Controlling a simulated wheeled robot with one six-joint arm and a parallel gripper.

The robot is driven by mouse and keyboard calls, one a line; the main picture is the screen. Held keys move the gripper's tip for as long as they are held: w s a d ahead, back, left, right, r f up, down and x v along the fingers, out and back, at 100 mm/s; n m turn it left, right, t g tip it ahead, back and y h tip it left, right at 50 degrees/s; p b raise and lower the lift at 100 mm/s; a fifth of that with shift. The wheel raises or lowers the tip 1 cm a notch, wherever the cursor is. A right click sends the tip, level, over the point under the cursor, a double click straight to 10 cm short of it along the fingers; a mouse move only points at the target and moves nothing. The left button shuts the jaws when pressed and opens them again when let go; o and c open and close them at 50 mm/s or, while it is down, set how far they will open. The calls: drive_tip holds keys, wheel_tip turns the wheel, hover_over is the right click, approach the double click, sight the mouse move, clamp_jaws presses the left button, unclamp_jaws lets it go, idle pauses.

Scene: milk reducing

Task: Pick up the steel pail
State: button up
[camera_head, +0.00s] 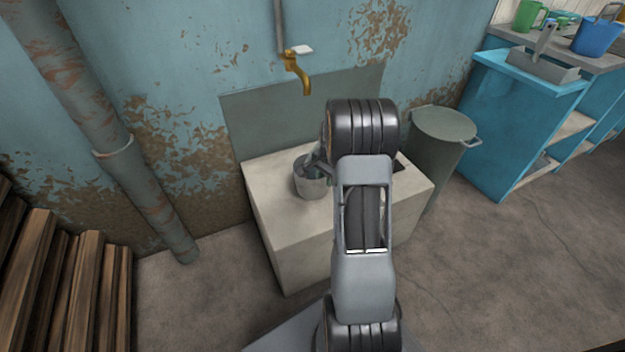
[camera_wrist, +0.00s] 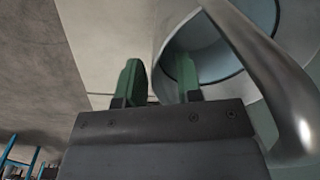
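The steel pail (camera_head: 311,186) stands upright on the pale stone block (camera_head: 278,225) below the tap. In the wrist view the pail (camera_wrist: 215,45) fills the upper right, with its open mouth and a thick metal handle (camera_wrist: 265,60) crossing in front. My gripper (camera_wrist: 158,78) is open, with two green fingertips apart. The left fingertip is outside the pail, and the right one overlaps the pail's mouth. The near wall appears to lie between them; contact cannot be told. In the head view my arm hides most of the gripper and the pail's right side.
A brass tap (camera_head: 298,68) sticks out of the wall above the block. A grey lidded bin (camera_head: 440,150) stands to the right, then a blue shelf unit (camera_head: 515,125). Wooden planks (camera_head: 65,270) lean at the lower left by a rusty pipe (camera_head: 125,150). The floor at right is clear.

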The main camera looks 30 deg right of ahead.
drive_tip(key=shift+c, duration=0.2)
clamp_jaws()
drive_tip(key=shift+r, duration=0.2)
